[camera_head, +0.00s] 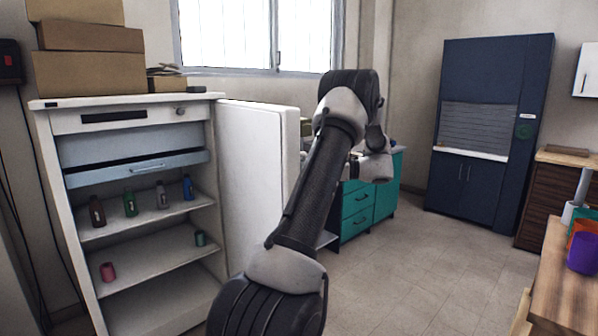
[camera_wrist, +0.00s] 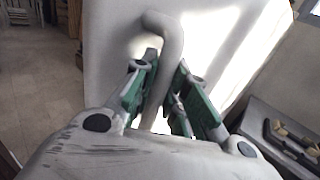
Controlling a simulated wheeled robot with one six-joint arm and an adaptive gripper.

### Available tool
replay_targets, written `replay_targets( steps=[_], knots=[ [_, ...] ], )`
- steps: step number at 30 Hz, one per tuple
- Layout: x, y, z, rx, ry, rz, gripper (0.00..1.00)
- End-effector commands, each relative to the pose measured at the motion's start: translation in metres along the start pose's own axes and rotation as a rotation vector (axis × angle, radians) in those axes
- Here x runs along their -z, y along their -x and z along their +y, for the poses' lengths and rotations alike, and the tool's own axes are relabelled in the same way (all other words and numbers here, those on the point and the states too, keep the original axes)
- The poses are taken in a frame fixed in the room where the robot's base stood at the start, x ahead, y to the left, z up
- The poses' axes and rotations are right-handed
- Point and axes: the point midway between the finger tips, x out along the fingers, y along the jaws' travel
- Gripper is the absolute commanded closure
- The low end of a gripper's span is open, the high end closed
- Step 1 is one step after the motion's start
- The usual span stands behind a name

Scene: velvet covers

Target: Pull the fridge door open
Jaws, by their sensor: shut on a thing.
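The white fridge (camera_head: 132,115) stands at the left in the head view, with its interior exposed. Its door (camera_head: 252,160) is swung wide open to the right. In the wrist view the door's white outer face (camera_wrist: 115,60) fills the middle, with a curved grey handle (camera_wrist: 172,45) on it. My gripper (camera_wrist: 165,85) has its green-padded fingers on both sides of the handle and is shut on it.
Cardboard boxes (camera_head: 88,70) sit on top. A teal cabinet (camera_head: 357,208) is behind my arm. A dark blue cupboard (camera_head: 465,185) stands at the back. A wooden table (camera_head: 568,290) is at the right. Open floor (camera_head: 420,265) lies between.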

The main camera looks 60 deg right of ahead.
Motion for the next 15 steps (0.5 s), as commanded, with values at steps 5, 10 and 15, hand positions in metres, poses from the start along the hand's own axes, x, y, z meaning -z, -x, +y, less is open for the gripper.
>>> replay_targets(
  steps=[5,10,15],
  knots=[
    [0.0015,0.0024,0.0017,-0.003,-0.005,0.002,1.00],
    [0.0015,0.0023,0.0018,-0.003,-0.005,0.002,0.82],
    [0.0009,0.0016,0.0011,-0.002,-0.003,0.001,0.63]
  ],
)
